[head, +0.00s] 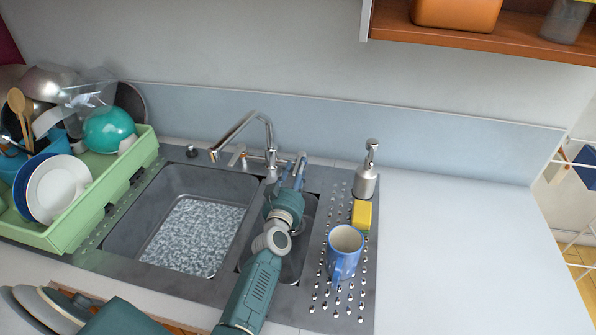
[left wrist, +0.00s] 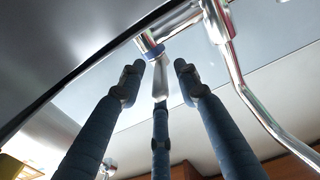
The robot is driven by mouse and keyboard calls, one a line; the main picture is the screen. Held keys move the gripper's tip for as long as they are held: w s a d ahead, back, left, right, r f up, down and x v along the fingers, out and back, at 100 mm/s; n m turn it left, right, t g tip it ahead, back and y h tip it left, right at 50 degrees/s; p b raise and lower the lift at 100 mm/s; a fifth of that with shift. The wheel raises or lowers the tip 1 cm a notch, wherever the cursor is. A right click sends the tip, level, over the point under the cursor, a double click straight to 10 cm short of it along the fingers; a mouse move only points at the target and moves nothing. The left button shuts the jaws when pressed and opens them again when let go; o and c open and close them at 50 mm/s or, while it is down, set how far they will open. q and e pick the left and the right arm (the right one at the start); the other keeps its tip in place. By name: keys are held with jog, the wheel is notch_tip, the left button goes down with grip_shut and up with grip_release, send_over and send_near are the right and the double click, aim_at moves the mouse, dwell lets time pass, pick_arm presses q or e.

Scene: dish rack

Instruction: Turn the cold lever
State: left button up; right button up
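The chrome faucet (head: 262,125) stands behind the sink, with one lever (head: 238,153) on its left. The cold lever (head: 300,158) is on the right, and its blue ring shows in the left wrist view (left wrist: 153,51). My left gripper (head: 291,178) reaches over the small basin to the cold lever. In the left wrist view, the gripper's blue fingers (left wrist: 158,82) are spread apart, and the lever's silver end shows between their tips. Whether a finger touches the lever I cannot tell. In the head view the fingers partly hide the lever. My right gripper is not in view.
A soap dispenser (head: 366,172), yellow sponge (head: 361,217) and blue mug (head: 344,254) stand on the drainboard right of my arm. The large basin (head: 140,222) and green dish rack (head: 75,222) are to the left. The counter (head: 460,250) at right is clear.

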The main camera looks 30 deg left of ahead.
pick_arm(q)
jog(key=shift+x, duration=0.95)
jog(key=shift+w, duration=0.15)
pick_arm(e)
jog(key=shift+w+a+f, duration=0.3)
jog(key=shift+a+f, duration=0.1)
pick_arm(q)
grip_shut()
jog(key=shift+a, duration=0.15)
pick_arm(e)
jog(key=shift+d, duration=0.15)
